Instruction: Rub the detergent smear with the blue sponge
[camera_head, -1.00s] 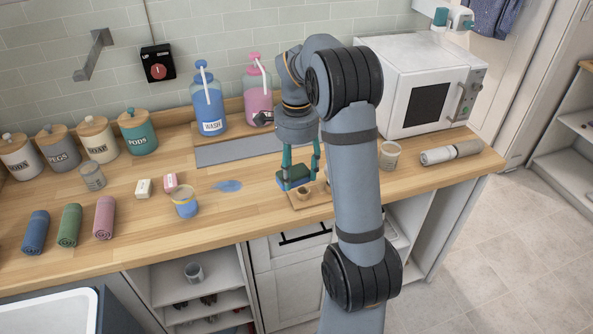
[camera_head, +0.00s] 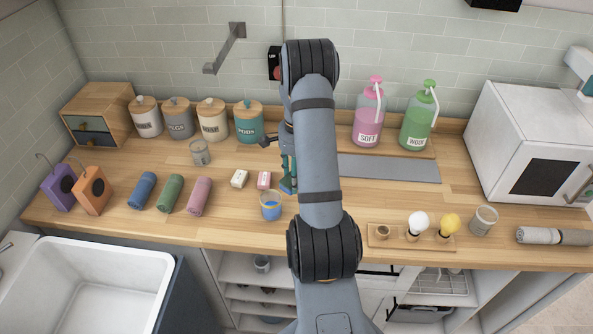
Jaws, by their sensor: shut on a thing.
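My gripper (camera_head: 289,170) is largely hidden behind my arm and points down at the worktop, just right of the pink soap block. It is shut on the blue sponge (camera_head: 287,187); a sliver of the sponge shows at the arm's left edge, low over the wood. I cannot tell whether the sponge touches the worktop. The detergent smear is not visible now; my arm and gripper cover the area right of the pink block where it showed earlier.
Rolled towels (camera_head: 171,193) and the sink (camera_head: 85,285) are left.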

